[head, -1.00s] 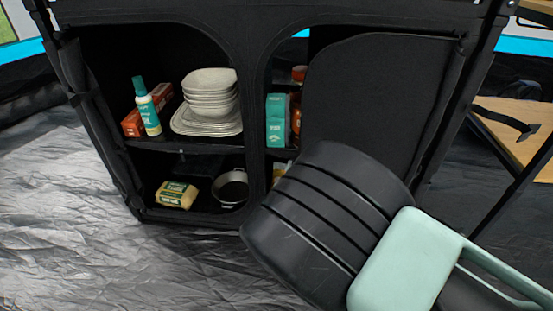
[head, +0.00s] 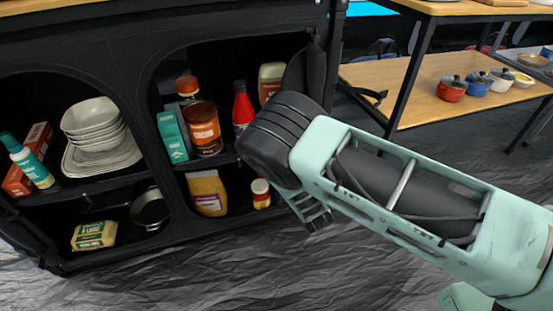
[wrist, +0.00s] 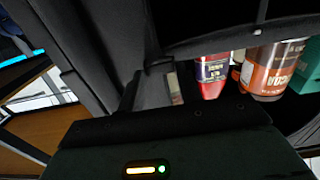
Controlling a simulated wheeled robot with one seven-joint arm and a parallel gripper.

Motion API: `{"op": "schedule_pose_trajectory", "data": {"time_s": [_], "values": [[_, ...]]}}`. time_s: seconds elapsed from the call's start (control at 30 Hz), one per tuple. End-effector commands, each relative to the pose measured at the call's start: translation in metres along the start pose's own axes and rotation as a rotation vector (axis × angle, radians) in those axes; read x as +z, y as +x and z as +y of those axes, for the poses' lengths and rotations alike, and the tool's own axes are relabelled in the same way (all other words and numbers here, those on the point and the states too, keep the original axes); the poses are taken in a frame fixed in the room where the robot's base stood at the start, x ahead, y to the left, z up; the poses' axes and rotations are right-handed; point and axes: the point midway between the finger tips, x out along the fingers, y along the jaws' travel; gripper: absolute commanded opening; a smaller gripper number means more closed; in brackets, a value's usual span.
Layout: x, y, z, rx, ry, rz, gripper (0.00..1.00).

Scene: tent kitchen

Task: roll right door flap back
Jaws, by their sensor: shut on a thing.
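The right door flap (head: 315,62) is black fabric, drawn back to the right edge of the right opening of the black cabinet (head: 137,52) in the head view. It stands bunched near the corner post, and its lower part is behind my arm. In the wrist view, dark flap fabric (wrist: 108,45) runs down to my gripper (wrist: 152,84), which is shut on it. In the head view my arm hides the gripper's fingertips. The exact grip on the fabric is hard to make out, dark on dark.
The right opening holds a red bottle (head: 242,107), an orange jar (head: 204,128), a teal box (head: 172,136) and a yellow bag (head: 208,193). Bowls and plates (head: 95,135) are in the left opening. A wooden table (head: 440,105) with pots stands to the right. Grey floor lies in front.

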Motion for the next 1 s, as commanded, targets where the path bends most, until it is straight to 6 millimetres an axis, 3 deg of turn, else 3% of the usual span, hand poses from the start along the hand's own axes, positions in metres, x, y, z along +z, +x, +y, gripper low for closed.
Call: {"op": "schedule_pose_trajectory", "data": {"time_s": [0.37, 0.4, 0.43, 0.77, 1.0], "values": [[0.001, 0.000, 0.002, 0.002, -0.003, -0.001, 0.00], [0.001, 0.000, 0.002, 0.002, -0.003, -0.001, 0.45], [0.001, 0.000, 0.002, 0.002, -0.003, -0.001, 0.54], [0.000, -0.002, 0.002, 0.001, -0.002, -0.001, 0.55], [-0.002, -0.035, 0.002, 0.001, -0.003, -0.006, 0.55]]}}
